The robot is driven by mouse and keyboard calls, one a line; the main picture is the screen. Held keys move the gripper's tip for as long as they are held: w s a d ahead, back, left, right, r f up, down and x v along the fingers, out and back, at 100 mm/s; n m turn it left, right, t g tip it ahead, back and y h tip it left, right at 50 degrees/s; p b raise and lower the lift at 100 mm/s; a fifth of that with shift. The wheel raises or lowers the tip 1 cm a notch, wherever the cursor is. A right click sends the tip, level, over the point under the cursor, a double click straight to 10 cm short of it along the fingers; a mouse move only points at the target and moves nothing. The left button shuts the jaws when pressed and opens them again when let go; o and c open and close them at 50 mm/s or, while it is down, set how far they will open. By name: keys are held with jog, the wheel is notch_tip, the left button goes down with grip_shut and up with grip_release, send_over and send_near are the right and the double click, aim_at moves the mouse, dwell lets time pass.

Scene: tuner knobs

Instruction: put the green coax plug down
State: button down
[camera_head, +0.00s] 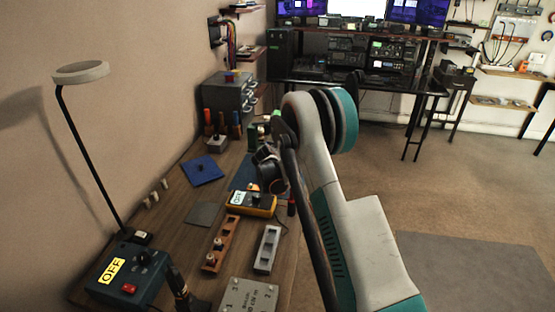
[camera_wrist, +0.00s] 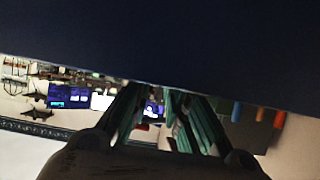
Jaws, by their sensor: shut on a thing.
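My gripper (camera_head: 268,174) hangs low over the far part of the workbench, beside a dark blue mat (camera_head: 242,184). In the wrist view my gripper (camera_wrist: 162,112) shows as dark greenish fingers, close together and shut on a slim thing. I take this to be the green coax plug, but its shape is mostly hidden between the fingers. A large dark surface (camera_wrist: 170,45) fills the top of the wrist view, close to the fingertips. I cannot tell whether the plug touches it.
A yellow meter (camera_head: 252,204) lies just in front of my gripper. A blue square plate (camera_head: 202,171), an orange strip (camera_head: 221,243) and a grey strip (camera_head: 267,249) lie nearby. A blue box marked OFF (camera_head: 125,275) and a lamp (camera_head: 82,72) stand left.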

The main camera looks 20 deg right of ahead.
jog(key=shift+f, duration=1.2)
jog(key=shift+f+b, duration=0.15)
jog(key=shift+b, duration=0.2)
jog(key=c, duration=1.5)
grip_release()
jog(key=shift+c, duration=0.2)
